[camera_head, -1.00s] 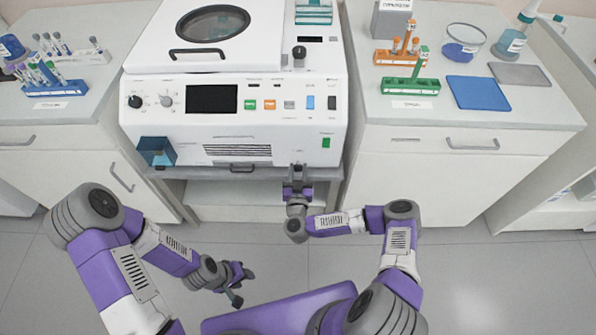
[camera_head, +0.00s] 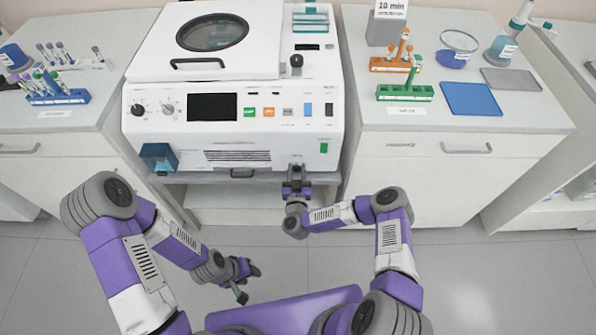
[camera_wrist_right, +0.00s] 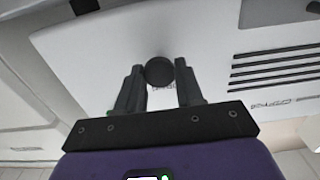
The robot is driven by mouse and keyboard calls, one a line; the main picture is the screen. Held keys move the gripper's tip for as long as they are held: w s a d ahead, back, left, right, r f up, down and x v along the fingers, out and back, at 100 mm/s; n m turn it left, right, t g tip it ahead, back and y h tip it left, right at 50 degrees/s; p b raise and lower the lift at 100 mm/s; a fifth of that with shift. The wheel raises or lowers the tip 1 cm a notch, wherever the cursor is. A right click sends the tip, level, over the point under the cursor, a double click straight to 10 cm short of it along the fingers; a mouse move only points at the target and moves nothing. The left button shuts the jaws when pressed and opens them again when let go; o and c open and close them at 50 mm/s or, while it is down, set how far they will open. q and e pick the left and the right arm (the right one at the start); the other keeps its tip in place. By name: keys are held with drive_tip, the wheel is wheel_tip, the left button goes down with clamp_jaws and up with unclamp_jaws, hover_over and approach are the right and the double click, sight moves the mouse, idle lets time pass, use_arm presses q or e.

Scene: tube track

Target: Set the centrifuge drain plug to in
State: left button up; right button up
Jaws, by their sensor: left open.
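The centrifuge (camera_head: 230,100) is a white machine with a round-windowed lid and a front control panel. The drain plug (camera_wrist_right: 159,71) shows in the right wrist view as a round black knob on its white front face, with a partly hidden label below it. My right gripper (camera_head: 297,170) is at the lower right of the centrifuge's front and hides the plug in the head view. In the right wrist view, its parted fingers (camera_wrist_right: 159,85) stand on either side of the knob; I cannot tell whether they touch it. My left gripper (camera_head: 249,283) is open and empty, low over the floor.
A blue translucent box (camera_head: 158,157) sits on the centrifuge's lower left front. Counters with tube racks stand on both sides, with a green rack (camera_head: 405,93) and a blue mat (camera_head: 471,99) on the right one. Below the centrifuge is an open shelf (camera_head: 232,205).

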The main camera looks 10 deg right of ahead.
drive_tip(key=o, duration=0.4)
drive_tip(key=shift+w, duration=0.2)
drive_tip(key=shift+c, duration=0.2)
drive_tip(key=shift+s, duration=0.1)
drive_tip(key=s+a+p, duration=0.1)
drive_tip(key=s+p, duration=0.1)
drive_tip(key=s, duration=0.5)
drive_tip(key=shift+s+a, duration=0.2)
drive_tip(key=shift+a, duration=0.05)
